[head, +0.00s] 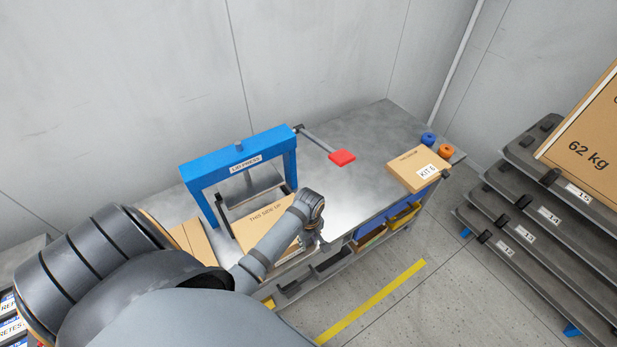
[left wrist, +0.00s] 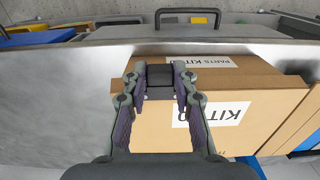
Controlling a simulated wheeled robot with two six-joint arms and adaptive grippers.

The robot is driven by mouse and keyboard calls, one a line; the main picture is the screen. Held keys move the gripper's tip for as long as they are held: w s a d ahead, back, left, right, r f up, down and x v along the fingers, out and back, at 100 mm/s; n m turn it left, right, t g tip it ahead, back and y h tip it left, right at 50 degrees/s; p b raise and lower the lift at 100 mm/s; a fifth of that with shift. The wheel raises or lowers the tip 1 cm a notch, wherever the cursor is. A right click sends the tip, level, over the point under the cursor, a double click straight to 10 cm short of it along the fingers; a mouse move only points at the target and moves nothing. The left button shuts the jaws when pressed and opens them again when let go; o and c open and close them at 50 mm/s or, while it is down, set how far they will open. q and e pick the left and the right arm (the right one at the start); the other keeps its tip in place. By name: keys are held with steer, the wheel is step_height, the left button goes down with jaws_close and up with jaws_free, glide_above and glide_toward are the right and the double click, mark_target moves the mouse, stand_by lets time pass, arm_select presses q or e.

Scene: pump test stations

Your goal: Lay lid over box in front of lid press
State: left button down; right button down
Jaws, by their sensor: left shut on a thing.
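The blue lid press (head: 235,163) stands on the metal bench. A cardboard piece marked THIS SIDE UP (head: 262,219), apparently the lid, lies level in front of the press frame. My left gripper (head: 314,243) is at its right front side. In the left wrist view my left gripper (left wrist: 160,78) is shut on a small dark block at the edge of the upper cardboard. Below it shows a cardboard face with a KIT label (left wrist: 225,112), apparently the box. I cannot tell whether lid and box touch. My right gripper is not in view.
The press's lever with a red grip (head: 342,158) sticks out to the right. A closed KIT 6 carton (head: 408,169) and blue and orange round items (head: 445,150) stand at the bench's far right. Another cardboard piece (head: 192,240) lies left. Bare bench lies between.

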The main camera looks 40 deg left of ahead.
arm_select(q)
steer(key=shift+f, duration=0.2)
stand_by(0.3)
steer(key=c, duration=1)
jaws_free()
steer(key=shift+r, duration=0.1)
step_height(320, 180, up, 12)
steer(key=shift+f, duration=0.1)
